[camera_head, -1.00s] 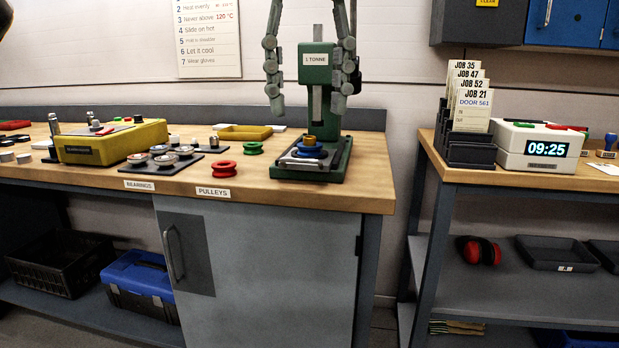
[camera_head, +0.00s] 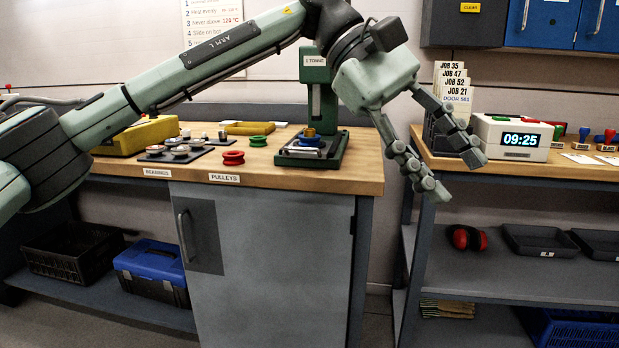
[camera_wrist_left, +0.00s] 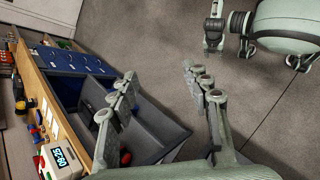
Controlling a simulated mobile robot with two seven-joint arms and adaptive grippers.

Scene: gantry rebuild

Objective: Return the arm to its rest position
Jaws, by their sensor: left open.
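My left arm (camera_head: 225,55) stretches across the upper part of the head view from the left edge, pale green with dark joints. My left gripper (camera_head: 456,174) is at its end, pointing down to the right, with its fingers spread and nothing between them. It appears in front of the gap between the two benches and the left end of the right bench. In the left wrist view my left gripper (camera_wrist_left: 160,72) also shows open and empty, with a grey shelf unit and floor beyond. My right gripper is not seen for certain.
Job cards (camera_head: 455,85) and a white clock box (camera_head: 515,138) stand on the right bench (camera_head: 540,170). Open floor (camera_wrist_left: 265,120) shows in the wrist view.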

